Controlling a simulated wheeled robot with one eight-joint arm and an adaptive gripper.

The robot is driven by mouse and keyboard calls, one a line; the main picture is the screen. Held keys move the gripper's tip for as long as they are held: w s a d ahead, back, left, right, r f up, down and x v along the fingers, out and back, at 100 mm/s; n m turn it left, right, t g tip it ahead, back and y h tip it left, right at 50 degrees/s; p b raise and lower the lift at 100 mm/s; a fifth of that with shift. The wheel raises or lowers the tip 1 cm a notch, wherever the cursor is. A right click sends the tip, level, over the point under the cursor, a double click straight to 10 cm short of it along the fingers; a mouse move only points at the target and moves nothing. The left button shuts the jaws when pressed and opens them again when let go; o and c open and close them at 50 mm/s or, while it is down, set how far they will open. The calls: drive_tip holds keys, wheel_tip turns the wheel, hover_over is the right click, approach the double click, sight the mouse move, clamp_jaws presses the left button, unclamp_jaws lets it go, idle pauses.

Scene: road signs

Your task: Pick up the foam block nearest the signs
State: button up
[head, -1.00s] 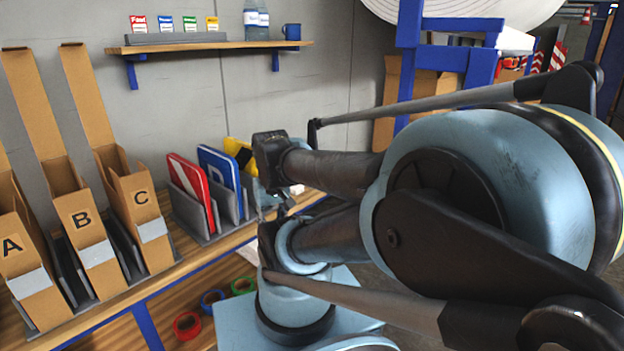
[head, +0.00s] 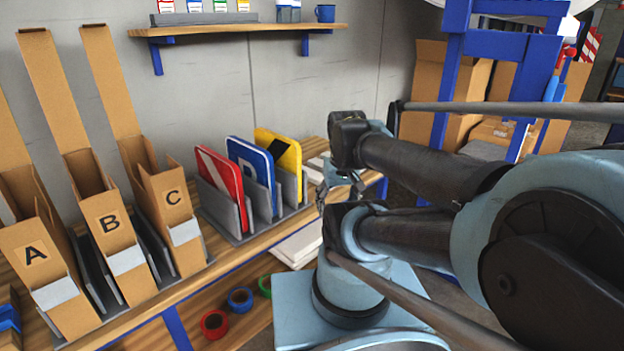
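The road signs stand in a grey rack (head: 238,225) on the bench: a red one (head: 220,182), a blue one (head: 250,170) and a yellow one with a black mark (head: 280,152). Pale, whitish shapes (head: 316,164) lie on the bench just right of the signs. They may be foam blocks, but my arm partly covers them and I cannot tell them apart. My gripper (head: 338,188) is small in view, just right of the rack over the bench's right part. Its fingers point down-left, and I cannot tell how far apart they are or see anything held.
Tall cardboard holders marked A (head: 35,252), B (head: 108,222) and C (head: 172,196) stand left of the rack. A wall shelf (head: 240,29) hangs above. Tape rolls (head: 240,299) and white boards (head: 298,246) lie on the lower level. Cardboard boxes (head: 440,95) stand behind my arm.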

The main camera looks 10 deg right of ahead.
drive_tip(key=w+r+n, duration=0.2)
drive_tip(key=w+r, duration=0.3)
drive_tip(key=w, duration=0.4)
drive_tip(key=n+t+y, duration=0.1)
drive_tip(key=n+y, duration=0.2)
drive_tip(key=n, duration=0.2)
hover_over(313, 173)
drive_tip(key=s+d, duration=0.2)
wheel_tip(313, 173, down, 12)
drive_tip(key=shift+s+d+f, duration=0.1)
drive_tip(key=shift+s+f, duration=0.05)
drive_tip(key=shift+a+x, duration=0.2)
drive_tip(key=shift+x, duration=2.85)
drive_tip(key=shift+c, duration=0.3)
drive_tip(key=c, duration=0.8)
